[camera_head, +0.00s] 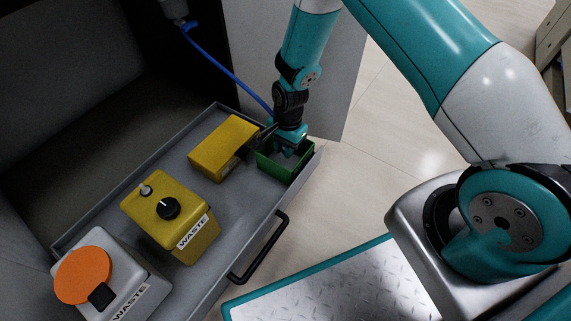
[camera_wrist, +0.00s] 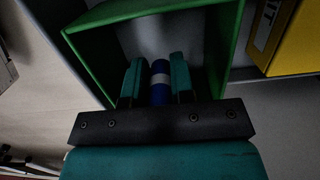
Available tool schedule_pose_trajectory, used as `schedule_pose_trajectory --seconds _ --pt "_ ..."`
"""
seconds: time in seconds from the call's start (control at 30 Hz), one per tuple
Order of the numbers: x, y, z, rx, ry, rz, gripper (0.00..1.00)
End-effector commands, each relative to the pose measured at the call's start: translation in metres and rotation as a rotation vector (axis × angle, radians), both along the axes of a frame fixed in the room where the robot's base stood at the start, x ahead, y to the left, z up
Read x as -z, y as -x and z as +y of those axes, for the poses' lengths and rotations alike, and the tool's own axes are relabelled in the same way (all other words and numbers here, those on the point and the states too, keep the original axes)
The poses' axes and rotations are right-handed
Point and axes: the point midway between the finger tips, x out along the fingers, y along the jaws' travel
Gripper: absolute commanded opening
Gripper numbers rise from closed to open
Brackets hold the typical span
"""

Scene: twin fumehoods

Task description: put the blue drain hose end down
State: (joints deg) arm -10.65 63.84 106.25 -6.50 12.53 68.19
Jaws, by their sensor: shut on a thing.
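The blue drain hose (camera_head: 222,67) runs from a grey fitting at the top left down to my gripper (camera_head: 284,150). In the wrist view my gripper (camera_wrist: 158,82) is shut on the blue hose end (camera_wrist: 159,92), which has a pale band and sits between the two teal fingers. The fingers point into an open green bin (camera_head: 284,170), whose rim also shows in the wrist view (camera_wrist: 88,66). The hose end is over or inside the bin; its height above the bin's floor cannot be told. My gripper hides part of the hose end in the head view.
The yellow box stands close beside the green bin.

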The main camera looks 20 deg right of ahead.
Motion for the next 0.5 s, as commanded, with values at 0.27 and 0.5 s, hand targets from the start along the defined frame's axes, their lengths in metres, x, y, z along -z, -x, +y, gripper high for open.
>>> schedule_pose_trajectory --seconds 0.27,0.5 --pt "0.029 0.001 0.0 0.0 0.0 0.002 0.0" --pt "0.051 0.0 0.0 -0.001 0.0 0.0 0.0"
